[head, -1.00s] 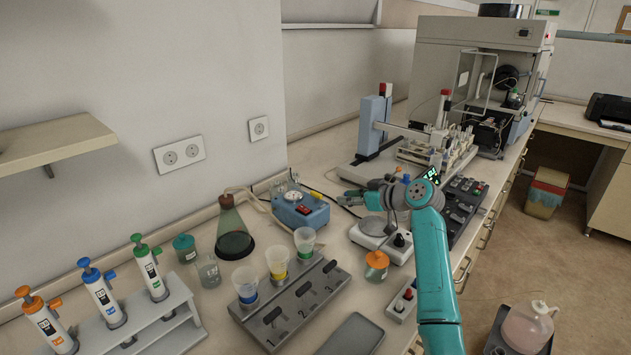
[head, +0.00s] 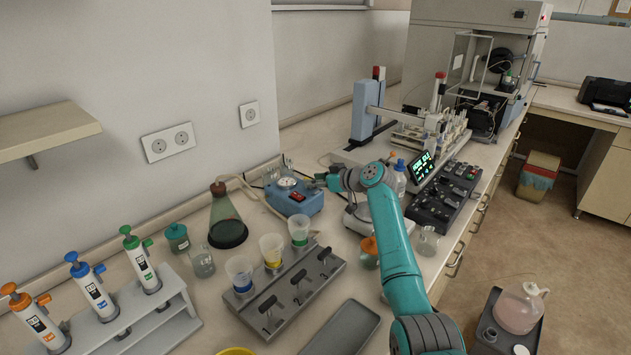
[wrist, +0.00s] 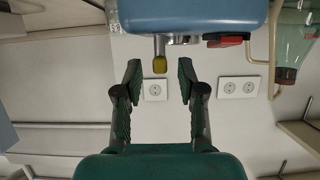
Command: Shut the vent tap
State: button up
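The vent tap (wrist: 160,65) shows in the wrist view as a short metal stem with a yellow tip on the side of the blue pump (wrist: 185,18). The same pump (head: 291,197), with a red switch, stands against the wall in the head view. My gripper (wrist: 160,76) is open, one finger on either side of the tap's yellow tip in the picture. I see no contact, and how deep the tip lies between the fingers is unclear. In the head view my gripper (head: 323,181) is at the pump's right side and hides the tap.
A conical flask (head: 227,216) with green liquid stands left of the pump, with a hose nearby. A balance (head: 362,216) and an orange-capped jar (head: 369,252) stand under my arm. A rack with coloured cups (head: 318,276) is in front. Wall sockets (wrist: 238,87) are behind.

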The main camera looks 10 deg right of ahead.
jog(key=shift+w+a+f, duration=0.1)
grip_shut()
